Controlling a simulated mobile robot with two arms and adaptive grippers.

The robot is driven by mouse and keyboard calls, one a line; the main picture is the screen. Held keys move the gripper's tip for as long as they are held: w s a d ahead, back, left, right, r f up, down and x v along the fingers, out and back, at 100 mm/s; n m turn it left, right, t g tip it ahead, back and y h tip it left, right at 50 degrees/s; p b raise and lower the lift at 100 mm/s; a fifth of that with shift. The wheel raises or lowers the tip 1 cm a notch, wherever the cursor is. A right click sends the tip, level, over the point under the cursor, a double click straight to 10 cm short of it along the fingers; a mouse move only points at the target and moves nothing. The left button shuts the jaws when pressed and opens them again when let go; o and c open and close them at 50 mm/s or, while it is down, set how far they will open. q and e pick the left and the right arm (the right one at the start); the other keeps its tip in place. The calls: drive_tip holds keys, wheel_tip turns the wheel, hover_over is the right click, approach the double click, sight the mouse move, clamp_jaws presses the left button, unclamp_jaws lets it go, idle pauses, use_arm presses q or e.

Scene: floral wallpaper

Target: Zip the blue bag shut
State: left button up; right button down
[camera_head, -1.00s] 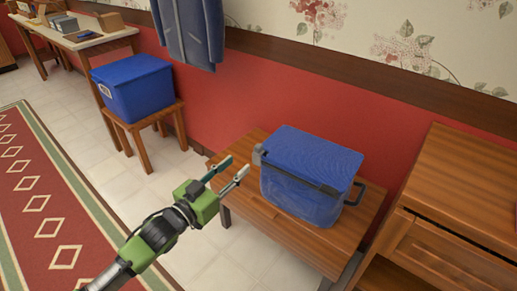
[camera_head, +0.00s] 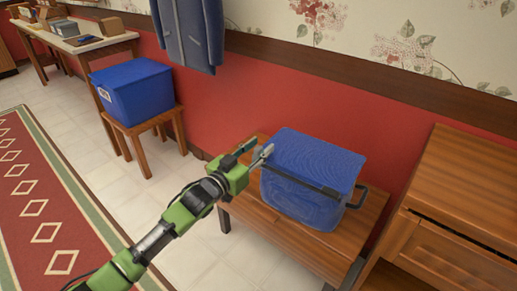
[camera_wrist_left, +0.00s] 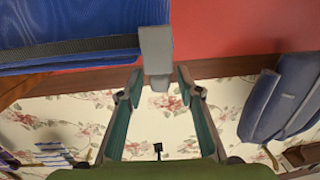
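The blue bag (camera_head: 312,160) stands upright on a low wooden bench, with a dark zip strip (camera_head: 300,180) along its upper front edge. In the left wrist view the bag (camera_wrist_left: 70,20) fills the upper left, and the strip (camera_wrist_left: 70,49) runs towards a grey tab (camera_wrist_left: 155,55) at its end. My left gripper (camera_head: 257,149) is at the bag's left end. Its fingers (camera_wrist_left: 158,78) are apart, with the tab's lower end between their tips; I see no clear grip on it. The tab is mostly hidden by the gripper in the head view. My right gripper is out of view.
The wooden bench (camera_head: 320,255) has bare room in front of the bag. A wooden cabinet (camera_head: 465,190) stands close on the right. A blue bin (camera_head: 135,92) sits on a stool at left.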

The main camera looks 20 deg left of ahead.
sight(320, 183)
use_arm(q)
clamp_jaws()
